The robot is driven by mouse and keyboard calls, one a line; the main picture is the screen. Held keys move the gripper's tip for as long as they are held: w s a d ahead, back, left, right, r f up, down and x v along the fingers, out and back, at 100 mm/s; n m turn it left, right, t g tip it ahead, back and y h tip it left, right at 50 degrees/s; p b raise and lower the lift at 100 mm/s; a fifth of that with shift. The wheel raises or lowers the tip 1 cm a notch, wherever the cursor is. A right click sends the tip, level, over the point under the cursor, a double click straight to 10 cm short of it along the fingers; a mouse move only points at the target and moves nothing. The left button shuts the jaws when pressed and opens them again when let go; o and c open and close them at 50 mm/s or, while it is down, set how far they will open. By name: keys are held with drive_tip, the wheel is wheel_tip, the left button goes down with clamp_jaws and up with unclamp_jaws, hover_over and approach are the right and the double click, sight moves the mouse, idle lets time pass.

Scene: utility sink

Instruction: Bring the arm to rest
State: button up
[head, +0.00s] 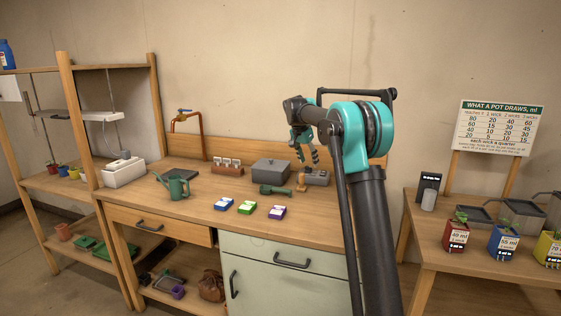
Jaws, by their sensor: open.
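My gripper (308,160) hangs fingers down above the back right of the wooden workbench (185,212). It is open, with nothing seen between its fingers. My arm (365,190) rises at the front right, bends at the top and reaches back toward the bench. Just below and beside the gripper are a small orange-brown tool (301,183) and a grey block (318,178). I cannot tell the exact gap between them and the fingertips. My arm hides part of the bench's right end.
A green watering can (175,187), a grey lidded box (271,171), a green scoop (272,190) and blue, green and purple packets (248,207) stand on the bench. A copper tap (187,125) is behind. Shelves stand left.

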drive_tip(key=s+d+f+n+y, duration=0.1)
drive_tip(key=s+f, duration=0.6)
drive_tip(key=s, duration=0.9)
drive_tip(key=s+d+f+n+y, duration=0.1)
drive_tip(key=s+d+f+n, duration=0.3)
drive_tip(key=s, duration=1.3)
drive_tip(key=s+d+f+n+t+y, duration=0.1)
drive_tip(key=s+d+f+n, duration=0.1)
drive_tip(key=s+f, duration=0.9)
drive_tip(key=s+n, duration=0.1)
drive_tip(key=s, duration=0.5)
drive_tip(key=shift+s+d+f+n, duration=0.15)
drive_tip(key=shift+f+n, duration=0.2)
drive_tip(key=shift+n, duration=0.05)
